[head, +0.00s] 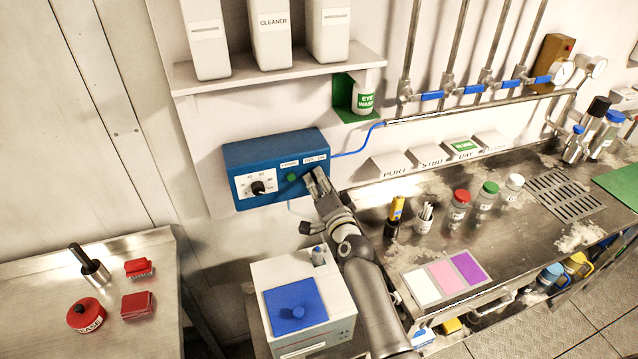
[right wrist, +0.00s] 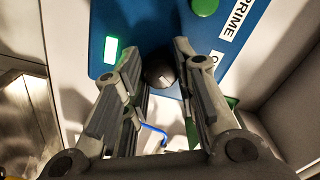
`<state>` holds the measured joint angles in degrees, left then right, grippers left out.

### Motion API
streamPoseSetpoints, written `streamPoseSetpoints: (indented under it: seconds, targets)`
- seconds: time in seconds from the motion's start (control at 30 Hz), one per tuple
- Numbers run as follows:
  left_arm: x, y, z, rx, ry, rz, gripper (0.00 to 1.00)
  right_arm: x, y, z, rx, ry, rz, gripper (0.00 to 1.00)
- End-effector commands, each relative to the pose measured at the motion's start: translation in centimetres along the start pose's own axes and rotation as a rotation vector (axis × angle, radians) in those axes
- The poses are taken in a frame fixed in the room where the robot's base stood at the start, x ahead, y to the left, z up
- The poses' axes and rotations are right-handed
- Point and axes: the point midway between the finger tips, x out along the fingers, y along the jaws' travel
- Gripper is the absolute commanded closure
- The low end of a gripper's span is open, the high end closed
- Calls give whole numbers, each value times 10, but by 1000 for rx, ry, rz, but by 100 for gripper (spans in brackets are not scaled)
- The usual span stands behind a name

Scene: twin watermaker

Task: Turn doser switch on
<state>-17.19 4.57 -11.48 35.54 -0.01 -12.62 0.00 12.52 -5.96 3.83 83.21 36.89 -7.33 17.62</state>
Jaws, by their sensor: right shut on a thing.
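The blue doser box (head: 240,161) is on the wall under the shelf, with a black dial (head: 258,187), a green button (head: 291,177) and white labels on its front. My right gripper (head: 316,180) is at the right end of that front. In the right wrist view its fingers (right wrist: 162,78) are shut on the black doser switch (right wrist: 160,73). A green lamp (right wrist: 110,50) on the blue panel glows beside the switch. The green button (right wrist: 204,6) and the PRIME label show there too. In the head view the gripper hides the switch. My left gripper is not in view.
A white machine with a blue top (head: 296,301) stands below the box, close to my right arm. The steel bench (head: 400,262) at right holds bottles and a colour card. A blue tube (head: 362,146) runs from the box. The shelf (head: 280,76) overhangs it.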

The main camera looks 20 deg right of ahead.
Motion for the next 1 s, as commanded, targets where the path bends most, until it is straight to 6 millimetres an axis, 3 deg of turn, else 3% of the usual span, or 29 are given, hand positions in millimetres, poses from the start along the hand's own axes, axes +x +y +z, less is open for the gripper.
streamPoseSetpoints:
  seconds: [0.17, 0.2, 0.33, 0.73, 1.0]
  targets:
    - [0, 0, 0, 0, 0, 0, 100, 0, 1, 1, 1, -2, 2, 97]
    - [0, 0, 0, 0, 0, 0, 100, 0, 1, 1, 1, -3, 2, 68]
    - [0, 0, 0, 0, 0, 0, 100, 0, 1, 1, 0, -2, 2, 51]
    - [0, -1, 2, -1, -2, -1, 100, -4, 1, 1, -1, -1, 1, 51]
    - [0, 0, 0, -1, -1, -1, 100, -39, 2, 1, -1, -2, 3, 51]
